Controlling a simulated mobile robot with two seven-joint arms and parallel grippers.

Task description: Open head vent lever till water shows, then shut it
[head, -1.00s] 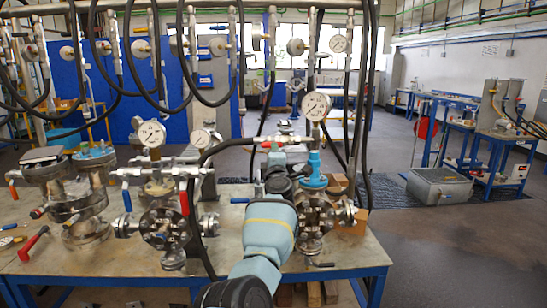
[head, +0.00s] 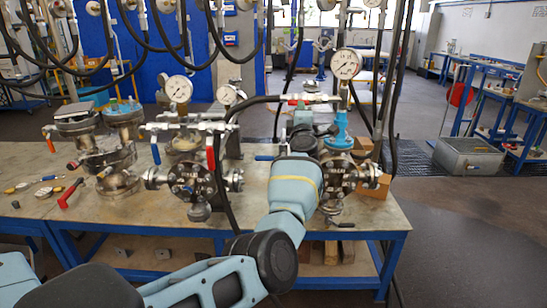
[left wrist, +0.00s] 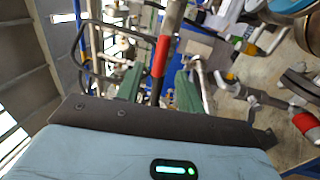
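My left arm comes in from the lower left in the head view. Its wrist covers part of the right-hand flanged vessel (head: 338,178), which has a blue neck (head: 340,128) and a pressure gauge (head: 346,65). My left gripper (left wrist: 158,88) is mostly hidden behind the wrist there. In the left wrist view its two green fingers stand apart, with a bar with a red sleeve (left wrist: 160,55) crossing the gap between them; I see no contact. A valve fitting with small red parts (head: 307,98) sits just above the wrist. I cannot tell which part is the vent lever. My right gripper is out of view.
A middle vessel (head: 190,180) carries red and blue levers and gauges. A left vessel (head: 105,150) stands beside loose tools on the bench (head: 240,205). Black hoses hang across the back and beside the gauge.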

